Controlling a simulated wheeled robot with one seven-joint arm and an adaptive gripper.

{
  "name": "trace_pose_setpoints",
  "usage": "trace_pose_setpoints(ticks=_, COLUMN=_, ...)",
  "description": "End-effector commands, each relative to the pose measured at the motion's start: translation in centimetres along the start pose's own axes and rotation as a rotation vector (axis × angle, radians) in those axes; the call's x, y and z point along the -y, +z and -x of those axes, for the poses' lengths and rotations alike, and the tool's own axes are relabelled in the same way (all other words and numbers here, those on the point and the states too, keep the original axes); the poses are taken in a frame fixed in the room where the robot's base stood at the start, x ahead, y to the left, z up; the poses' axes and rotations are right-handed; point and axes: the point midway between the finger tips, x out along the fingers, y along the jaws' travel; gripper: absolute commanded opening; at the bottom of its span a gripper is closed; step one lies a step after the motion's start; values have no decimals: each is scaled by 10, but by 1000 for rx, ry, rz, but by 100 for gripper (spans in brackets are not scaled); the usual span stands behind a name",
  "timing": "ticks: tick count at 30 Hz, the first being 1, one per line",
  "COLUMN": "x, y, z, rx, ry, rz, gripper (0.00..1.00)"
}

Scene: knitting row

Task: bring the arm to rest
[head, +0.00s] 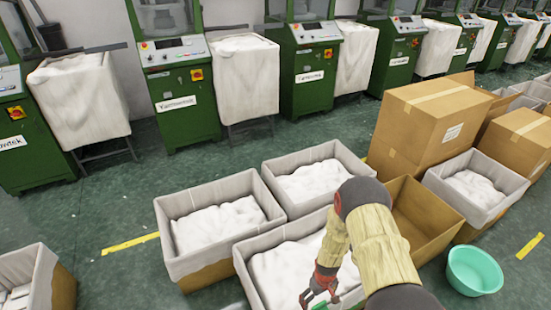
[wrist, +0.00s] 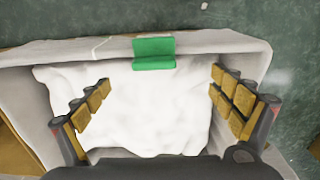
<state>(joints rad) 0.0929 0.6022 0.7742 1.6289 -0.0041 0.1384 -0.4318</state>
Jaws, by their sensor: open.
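My gripper (head: 320,291) is at the lower middle of the head view, over a lined box (head: 244,267) filled with white cloth. In the wrist view my gripper (wrist: 160,108) has its padded fingers spread wide apart with nothing between them. White cloth (wrist: 130,115) lies below the fingers. A green clip-like piece (wrist: 154,54) sits on the box rim, ahead of the fingers and apart from them. In the head view, a bit of green shows beside the fingertips, partly hidden by them.
More lined boxes of white cloth (head: 218,226) stand to the left and behind. An open cardboard box (head: 422,214), a tall carton (head: 425,128) and a teal basin (head: 474,270) are to the right. Green machines (head: 180,85) line the back.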

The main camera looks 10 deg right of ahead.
Motion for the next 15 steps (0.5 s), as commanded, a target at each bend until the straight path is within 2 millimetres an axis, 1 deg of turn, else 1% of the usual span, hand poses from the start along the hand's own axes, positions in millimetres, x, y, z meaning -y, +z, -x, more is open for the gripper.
trace_pose_setpoints(ticks=2, x=1, y=1, z=0, rx=5, ry=-2, rz=-15, gripper=95)
trace_pose_setpoints(ticks=5, x=8, y=16, z=0, rx=57, ry=-24, rz=-60, gripper=95)
trace_pose_setpoints(ticks=7, x=16, y=36, z=0, rx=108, ry=-44, rz=-86, gripper=95)
trace_pose_setpoints(ticks=9, x=26, y=57, z=4, rx=167, ry=-66, rz=-116, gripper=95)
trace_pose_setpoints(ticks=11, x=33, y=72, z=18, rx=216, ry=-81, rz=-148, gripper=95)
trace_pose_setpoints(ticks=12, x=35, y=76, z=34, rx=236, ry=-86, rz=-170, gripper=95)
trace_pose_setpoints(ticks=14, x=38, y=80, z=57, rx=256, ry=-89, rz=-195, gripper=95)
trace_pose_setpoints(ticks=15, x=38, y=81, z=72, rx=264, ry=-89, rz=-208, gripper=95)
